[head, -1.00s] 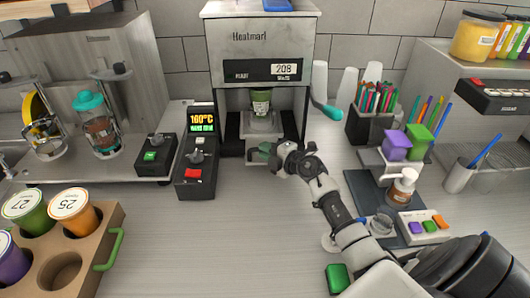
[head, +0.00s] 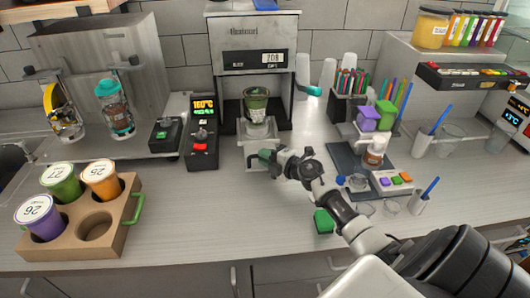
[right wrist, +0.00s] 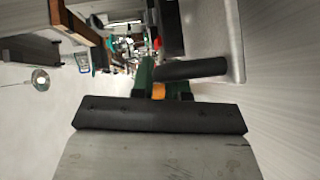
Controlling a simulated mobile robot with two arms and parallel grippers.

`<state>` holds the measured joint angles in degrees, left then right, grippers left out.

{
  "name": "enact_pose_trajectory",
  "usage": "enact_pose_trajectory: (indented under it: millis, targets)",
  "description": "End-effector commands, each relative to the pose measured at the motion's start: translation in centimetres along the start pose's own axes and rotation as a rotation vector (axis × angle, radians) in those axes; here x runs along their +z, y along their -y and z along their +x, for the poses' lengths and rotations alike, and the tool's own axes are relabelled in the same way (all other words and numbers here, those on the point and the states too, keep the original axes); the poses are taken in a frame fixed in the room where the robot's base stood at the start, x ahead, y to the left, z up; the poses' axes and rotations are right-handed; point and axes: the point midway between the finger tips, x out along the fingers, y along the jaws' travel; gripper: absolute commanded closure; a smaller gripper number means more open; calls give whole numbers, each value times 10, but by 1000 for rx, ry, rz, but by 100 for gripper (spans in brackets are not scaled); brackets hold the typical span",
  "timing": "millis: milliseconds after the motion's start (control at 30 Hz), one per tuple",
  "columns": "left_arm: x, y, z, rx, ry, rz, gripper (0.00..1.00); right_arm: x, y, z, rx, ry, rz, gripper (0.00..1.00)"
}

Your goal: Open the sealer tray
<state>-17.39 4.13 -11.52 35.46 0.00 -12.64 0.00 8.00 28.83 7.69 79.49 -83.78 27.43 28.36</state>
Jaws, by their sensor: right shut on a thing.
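The cup sealer (head: 252,35) is a grey machine with a lit display against the back wall. My right gripper (head: 264,157) is at the front of the tray and is shut on the tray handle. In the right wrist view a dark bar, likely the handle (right wrist: 195,69), lies across the green fingers. The fingers hide part of the handle in the head view. My left gripper is not in view.
A control box reading 160°C (head: 203,130) stands just left of the sealer. A cup holder (head: 75,243) with several lidded cups is at the front left. A green block (head: 323,221) lies near the front edge. The counter between holder and block is clear.

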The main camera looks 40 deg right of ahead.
Motion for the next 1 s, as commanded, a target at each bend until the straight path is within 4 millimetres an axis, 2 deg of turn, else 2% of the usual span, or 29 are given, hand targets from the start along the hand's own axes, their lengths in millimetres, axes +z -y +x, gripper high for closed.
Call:
enact_pose_trajectory:
  millis: [167, 400, 433, 567, 867, 1000]
  targets:
    - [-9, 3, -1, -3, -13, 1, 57, -1, 0, -1, 1, 0, -2, 100]
    - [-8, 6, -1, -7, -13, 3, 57, -1, 0, -1, 1, 1, -1, 100]
    - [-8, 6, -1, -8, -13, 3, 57, -1, 0, -1, 1, 1, -1, 81]
    - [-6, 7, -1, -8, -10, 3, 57, -1, 0, -1, 1, 1, 0, 61]
    - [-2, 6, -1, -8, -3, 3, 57, -1, 0, -2, 1, 1, -1, 60]
    - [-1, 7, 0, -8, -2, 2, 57, 0, 2, -16, -1, 3, -2, 60]
